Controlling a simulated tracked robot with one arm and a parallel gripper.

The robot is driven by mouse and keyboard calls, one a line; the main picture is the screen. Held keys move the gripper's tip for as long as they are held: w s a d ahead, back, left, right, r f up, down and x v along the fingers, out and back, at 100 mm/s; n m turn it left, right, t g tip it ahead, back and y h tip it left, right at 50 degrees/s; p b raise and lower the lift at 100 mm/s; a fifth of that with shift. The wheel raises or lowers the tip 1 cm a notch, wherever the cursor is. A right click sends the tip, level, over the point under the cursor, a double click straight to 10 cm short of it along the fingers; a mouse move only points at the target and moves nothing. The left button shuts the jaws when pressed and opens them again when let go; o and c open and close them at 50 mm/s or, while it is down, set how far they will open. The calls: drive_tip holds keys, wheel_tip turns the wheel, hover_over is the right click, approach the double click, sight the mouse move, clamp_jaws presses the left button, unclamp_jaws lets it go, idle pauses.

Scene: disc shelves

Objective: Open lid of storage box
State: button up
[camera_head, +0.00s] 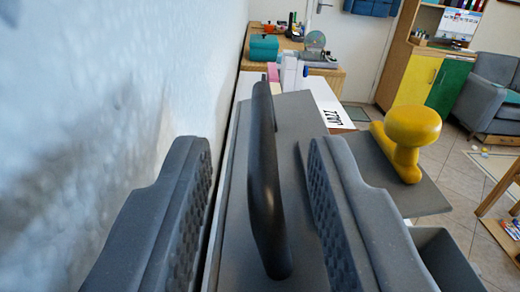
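A dark bar handle (264,185) stands on a flat grey lid (296,112) in the middle of the view. My gripper (258,150) is open, with one finger on each side of the handle. A gap shows between the handle and each finger, so it is not gripped. The lid lies flat as far as it shows; its near part is hidden by the fingers. To the right, a yellow knob (412,128) stands on another grey panel (432,196). The wall of a grey box (445,260) shows at the bottom right.
A white wall (90,90) runs close along the left. Beyond the lid are a white box with black lettering (328,104) and a wooden desk (328,78) with a teal box (264,47). An armchair (482,98) and open tiled floor lie to the right.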

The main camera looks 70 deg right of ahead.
clamp_jaws()
drive_tip(key=shift+s, duration=0.1)
drive_tip(key=shift+s+d+r+b, duration=0.1)
drive_tip(key=shift+s+d+b, duration=0.2)
drive_tip(key=shift+s+b, duration=0.65)
drive_tip(key=shift+d+r+b, duration=0.1)
drive_tip(key=shift+r+b, duration=0.1)
drive_tip(key=shift+b, duration=0.4)
